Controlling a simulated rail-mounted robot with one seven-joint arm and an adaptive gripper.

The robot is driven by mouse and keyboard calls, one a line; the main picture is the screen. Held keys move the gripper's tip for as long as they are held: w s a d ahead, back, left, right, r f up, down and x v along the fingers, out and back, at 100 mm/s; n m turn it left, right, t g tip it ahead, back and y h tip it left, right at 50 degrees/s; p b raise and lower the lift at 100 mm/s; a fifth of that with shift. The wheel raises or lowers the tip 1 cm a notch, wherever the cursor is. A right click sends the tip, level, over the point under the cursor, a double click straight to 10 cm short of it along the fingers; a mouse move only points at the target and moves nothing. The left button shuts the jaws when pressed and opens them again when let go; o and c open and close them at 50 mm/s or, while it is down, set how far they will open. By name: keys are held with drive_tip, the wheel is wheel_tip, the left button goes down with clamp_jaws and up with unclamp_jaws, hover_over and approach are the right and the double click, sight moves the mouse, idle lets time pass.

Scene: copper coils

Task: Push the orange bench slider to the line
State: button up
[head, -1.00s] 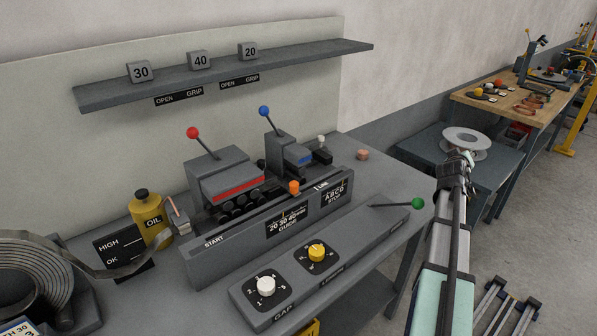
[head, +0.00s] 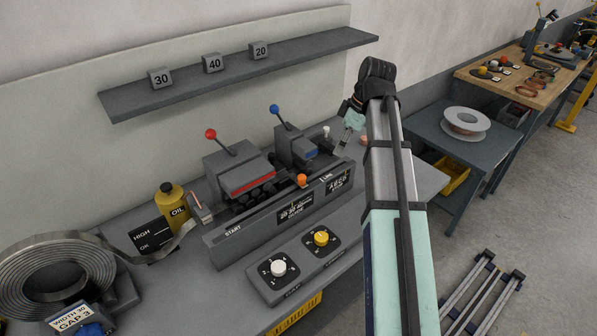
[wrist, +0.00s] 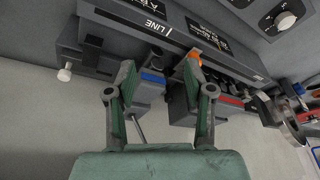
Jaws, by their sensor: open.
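The orange bench slider (head: 301,180) sits on the top edge of the grey guide rail, a little left of the LINE mark (head: 326,178) and far right of START. In the wrist view the orange slider (wrist: 194,57) shows just beyond the right fingertip, and the LINE mark (wrist: 152,27) lies to its left. My gripper (wrist: 158,72) is open, its two fingers spread and empty; I cannot tell whether the right finger touches the slider.
Behind the rail stand a block with a red-knobbed lever (head: 238,170) and one with a blue-knobbed lever (head: 296,145). A dial panel (head: 300,262) is in front. A yellow oil can (head: 173,203) and metal coil (head: 55,275) are left. A shelf (head: 240,75) hangs behind.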

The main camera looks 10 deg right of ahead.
sight(303, 175)
drive_tip(key=s+a+r+n+y, duration=0.1)
drive_tip(key=s+a+r+n, duration=0.2)
drive_tip(key=a+r, duration=0.3)
drive_tip(key=p+x, duration=0.4)
drive_tip(key=x, duration=1.2)
drive_tip(key=shift+f, duration=0.3)
drive_tip(key=shift+c, duration=0.4)
clamp_jaws()
